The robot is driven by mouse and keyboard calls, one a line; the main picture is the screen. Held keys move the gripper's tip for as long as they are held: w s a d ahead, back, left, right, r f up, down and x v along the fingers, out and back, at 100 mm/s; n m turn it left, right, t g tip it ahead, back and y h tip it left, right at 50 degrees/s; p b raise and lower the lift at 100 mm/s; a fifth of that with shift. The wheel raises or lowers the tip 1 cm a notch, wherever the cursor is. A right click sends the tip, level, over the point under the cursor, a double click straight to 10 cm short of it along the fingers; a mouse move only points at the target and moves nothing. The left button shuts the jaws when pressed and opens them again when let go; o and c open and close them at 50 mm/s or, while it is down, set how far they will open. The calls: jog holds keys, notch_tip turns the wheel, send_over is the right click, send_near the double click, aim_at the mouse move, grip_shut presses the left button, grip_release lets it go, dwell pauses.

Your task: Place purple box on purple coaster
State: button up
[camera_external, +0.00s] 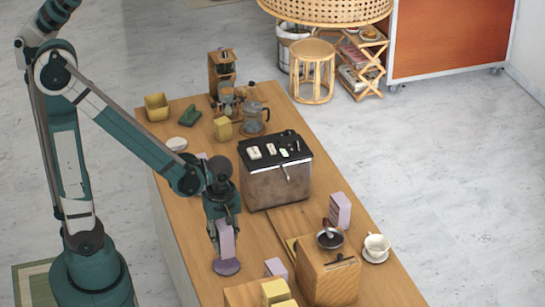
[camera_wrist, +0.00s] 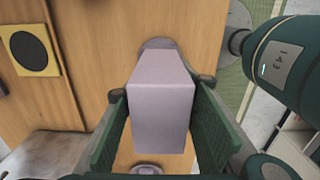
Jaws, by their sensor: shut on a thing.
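My gripper (camera_external: 222,217) points down at the near left part of the counter. It is shut on a tall purple box (camera_external: 227,242), with one finger on each side of it. The box is upright and fills the middle of the wrist view (camera_wrist: 160,110). The round purple coaster (camera_external: 227,268) lies flat on the counter just below the box. In the wrist view, part of a round coaster (camera_wrist: 157,43) shows beyond the box, which hides the rest. I cannot tell if the box touches the coaster.
Other purple boxes stand at the right (camera_external: 340,210) and near front (camera_external: 275,267). A metal coffee machine (camera_external: 275,180) stands behind my gripper to the right. A wooden grinder box (camera_external: 328,275) and a white cup (camera_external: 376,246) are farther right. Bare counter surrounds the coaster.

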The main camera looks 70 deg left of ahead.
aim_at(223, 224)
jog(key=shift+f, duration=1.2)
jog(key=shift+f+b, duration=0.45)
jog(key=shift+f, duration=1.6)
jog(key=shift+f, duration=0.2)
jog(key=o, duration=1.2)
jog(key=shift+r, duration=0.25)
jog(key=shift+r+p, duration=0.9)
jog(key=shift+r, duration=5.05)
